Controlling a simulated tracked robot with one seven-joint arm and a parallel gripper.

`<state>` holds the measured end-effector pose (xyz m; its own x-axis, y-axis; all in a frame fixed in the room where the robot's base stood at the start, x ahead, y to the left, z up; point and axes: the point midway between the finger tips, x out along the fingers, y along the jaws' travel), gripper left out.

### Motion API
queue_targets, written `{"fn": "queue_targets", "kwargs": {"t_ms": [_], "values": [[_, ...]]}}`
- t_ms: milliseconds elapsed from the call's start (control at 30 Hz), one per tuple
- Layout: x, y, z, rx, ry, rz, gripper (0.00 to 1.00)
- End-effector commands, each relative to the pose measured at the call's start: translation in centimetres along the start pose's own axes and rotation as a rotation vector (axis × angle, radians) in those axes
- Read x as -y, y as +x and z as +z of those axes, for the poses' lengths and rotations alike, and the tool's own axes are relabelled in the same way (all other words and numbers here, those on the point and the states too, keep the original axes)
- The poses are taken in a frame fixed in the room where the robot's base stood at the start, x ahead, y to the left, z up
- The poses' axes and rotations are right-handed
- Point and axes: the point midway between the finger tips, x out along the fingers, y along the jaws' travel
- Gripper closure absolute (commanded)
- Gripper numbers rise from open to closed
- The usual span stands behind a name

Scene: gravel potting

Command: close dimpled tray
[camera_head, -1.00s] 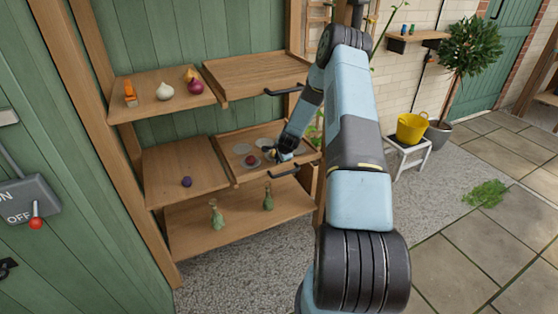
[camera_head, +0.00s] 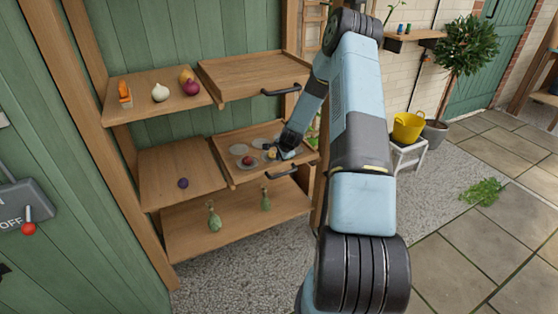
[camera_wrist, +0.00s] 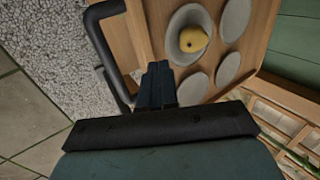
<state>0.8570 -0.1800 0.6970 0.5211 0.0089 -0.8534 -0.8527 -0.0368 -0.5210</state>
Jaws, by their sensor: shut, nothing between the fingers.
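The dimpled tray (camera_head: 235,180) is a wooden pull-out on the middle shelf level at the right, standing out from the shelf, with several round grey dimples. A dark red item sits in one dimple, and a yellow fruit (camera_wrist: 193,39) sits in another in the wrist view. The tray's dark handle (camera_head: 281,173) is on its front; in the wrist view the handle (camera_wrist: 105,50) is at the left. My gripper (camera_wrist: 157,72) is shut and empty, beside the handle on its tray side, above the tray's front edge. In the head view my gripper (camera_head: 276,153) partly hides the dimples.
An upper wooden tray (camera_head: 252,75) with its own handle (camera_head: 281,90) is above. Left of the trays are shelves with onions, a purple ball (camera_head: 183,183) and an orange item (camera_head: 124,92). Two green bottles (camera_head: 214,215) stand below. Open gravel lies in front.

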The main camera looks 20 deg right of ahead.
Motion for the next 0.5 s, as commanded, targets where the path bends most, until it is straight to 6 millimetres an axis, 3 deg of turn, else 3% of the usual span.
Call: {"fn": "queue_targets", "kwargs": {"t_ms": [200,500], "values": [[0.0,-3.9,-0.4,-0.003,0.003,0.000,1.00],[0.0,-7.0,-0.6,-0.004,0.005,0.000,1.00]]}}
